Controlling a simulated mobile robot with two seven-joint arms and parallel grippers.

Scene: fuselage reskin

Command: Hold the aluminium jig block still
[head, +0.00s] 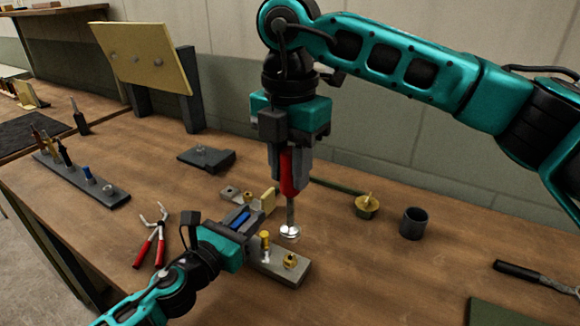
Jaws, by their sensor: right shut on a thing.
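The grey metal jig block (273,270) lies on the bench at lower centre with brass fittings standing on its top. My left gripper (254,216) comes in from the lower left, low over the bench at the block's far end. A blue strip shows near its fingers. Its fingers hide part of what lies there, and I cannot tell whether they touch the block. My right gripper (289,167) points down above the bench, shut on a red-handled tool (289,180). The tool's shaft runs down to a shiny round foot beside the block.
A small grey piece (230,192) with brass fittings lies behind my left gripper. A dark cup (413,223) and a brass pot (367,206) stand to the right. Red-handled pliers (151,245) and a tool rack (85,180) are left.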

